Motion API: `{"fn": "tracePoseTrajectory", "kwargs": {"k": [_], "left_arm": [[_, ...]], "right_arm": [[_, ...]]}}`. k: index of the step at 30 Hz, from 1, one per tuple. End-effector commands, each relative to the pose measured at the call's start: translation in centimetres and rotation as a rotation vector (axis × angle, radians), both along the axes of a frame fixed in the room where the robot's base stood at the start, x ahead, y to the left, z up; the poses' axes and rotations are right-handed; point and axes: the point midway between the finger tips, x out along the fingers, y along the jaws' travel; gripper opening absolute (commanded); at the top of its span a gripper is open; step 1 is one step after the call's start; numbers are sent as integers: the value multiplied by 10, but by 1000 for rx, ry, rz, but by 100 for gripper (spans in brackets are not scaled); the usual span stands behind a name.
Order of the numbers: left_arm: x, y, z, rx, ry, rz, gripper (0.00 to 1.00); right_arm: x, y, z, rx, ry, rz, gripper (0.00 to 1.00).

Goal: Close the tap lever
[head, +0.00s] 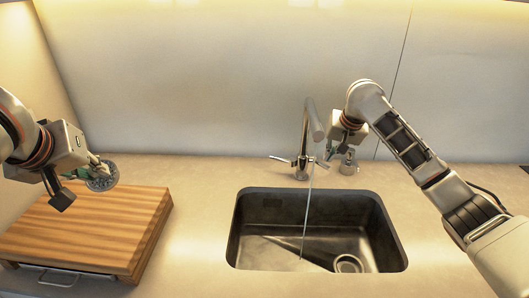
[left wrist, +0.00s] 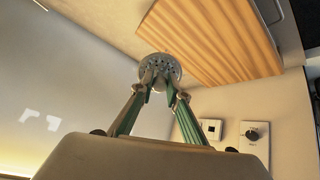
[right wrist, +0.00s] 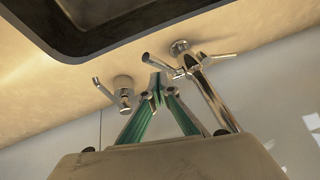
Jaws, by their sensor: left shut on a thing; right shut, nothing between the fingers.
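The chrome tap (head: 308,128) stands behind the sink, with a thin stream of water (head: 306,215) falling from its spout. It has a lever on each side, a left one (head: 279,159) and a right one (head: 322,164). My right gripper (head: 331,155) is shut and empty close to the right lever. In the right wrist view its fingertips (right wrist: 157,92) are just beside that lever (right wrist: 152,60); I cannot tell whether they touch. My left gripper (head: 95,170) is shut on a round perforated metal strainer (left wrist: 160,68), held above the cutting board.
The dark sink basin (head: 235,232) lies in front of the tap. A chrome soap dispenser (head: 348,164) stands right of the tap, close to my right gripper. A wooden cutting board (head: 90,230) lies at the left. The back wall (head: 220,80) rises behind the counter.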

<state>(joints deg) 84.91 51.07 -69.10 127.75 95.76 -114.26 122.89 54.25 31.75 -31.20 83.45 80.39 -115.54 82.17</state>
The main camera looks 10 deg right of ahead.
Motion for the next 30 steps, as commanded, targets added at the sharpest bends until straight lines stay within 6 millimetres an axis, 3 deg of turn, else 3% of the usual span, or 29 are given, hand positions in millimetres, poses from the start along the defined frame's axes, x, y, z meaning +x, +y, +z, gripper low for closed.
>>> {"fn": "tracePoseTrajectory", "kwargs": {"k": [14, 30], "left_arm": [[0, 0, 0, 0, -1, 0, 0], [0, 0, 0, 0, -1, 0, 0]], "right_arm": [[-3, 3, -7, 0, -2, 0, 0], [-14, 8, -31, -24, -92, 2, 0]]}}
